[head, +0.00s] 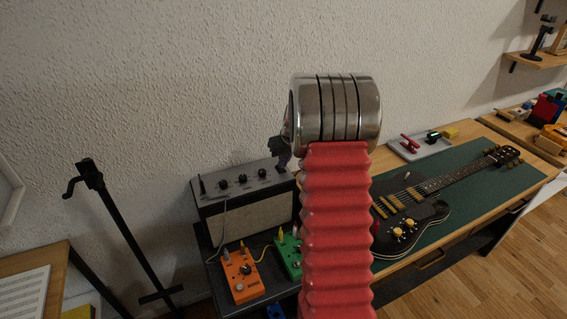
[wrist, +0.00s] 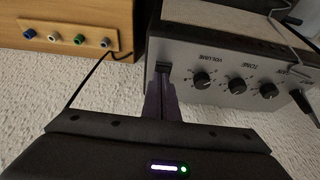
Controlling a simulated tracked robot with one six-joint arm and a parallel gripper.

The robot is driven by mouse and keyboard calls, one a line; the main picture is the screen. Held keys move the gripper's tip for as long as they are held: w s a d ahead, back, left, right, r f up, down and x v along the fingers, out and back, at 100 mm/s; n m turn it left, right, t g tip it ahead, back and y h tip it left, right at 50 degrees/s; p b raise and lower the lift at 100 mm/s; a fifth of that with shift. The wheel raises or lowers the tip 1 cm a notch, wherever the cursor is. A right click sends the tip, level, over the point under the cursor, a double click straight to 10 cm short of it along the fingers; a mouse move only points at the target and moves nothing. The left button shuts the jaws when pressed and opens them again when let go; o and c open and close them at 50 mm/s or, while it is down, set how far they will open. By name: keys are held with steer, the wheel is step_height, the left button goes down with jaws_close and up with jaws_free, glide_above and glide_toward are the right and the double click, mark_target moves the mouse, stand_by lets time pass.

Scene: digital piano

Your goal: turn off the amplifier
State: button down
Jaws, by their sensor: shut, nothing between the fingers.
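The amplifier (head: 247,190) is a grey box with a pale grille, standing left of my arm in the head view. Its control panel (wrist: 226,100) appears upside down in the wrist view, with VOLUME and TONE labels and three black knobs (wrist: 235,84). My gripper (wrist: 162,70) is shut and empty. Its dark fingertips are at the panel's end, beside the VOLUME knob and opposite the plugged-in cable. I cannot tell whether they touch the panel. No power switch is clearly visible; the fingers cover that end. In the head view, my gripper (head: 281,148) is partly behind my arm.
Orange (head: 241,276) and green (head: 289,256) pedals stand in front of the amplifier. A dark guitar (head: 408,213) lies on a green mat to the right. A black stand (head: 125,232) is at left. A wooden box with coloured jacks (wrist: 78,40) adjoins the amplifier in the wrist view.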

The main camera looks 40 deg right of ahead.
steer(key=shift+r, duration=0.45)
step_height(320, 180, up, 3)
steer(key=shift+s+r, duration=0.15)
steer(key=shift+r, duration=0.05)
steer(key=s+a+r, duration=0.1)
steer(key=s+r, duration=0.5)
steer(key=shift+s+a+r, duration=0.15)
steer(key=shift+s+a, duration=0.2)
steer(key=shift+a, duration=0.05)
steer(key=s+a+r+n, duration=0.1)
steer(key=s+a+r, duration=0.1)
steer(key=s+a, duration=0.5)
steer(key=s+a+r+n, duration=0.1)
steer(key=s+a, duration=0.7)
steer(key=a, duration=0.8)
steer(key=s+a+r+n+t+y, duration=0.1)
steer(key=s+a+r, duration=0.2)
steer(key=s+a, duration=0.4)
steer(key=a, duration=0.5)
steer(key=shift+s+a+r, duration=0.15)
steer(key=shift+s+r, duration=0.15)
steer(key=shift+r, duration=0.1)
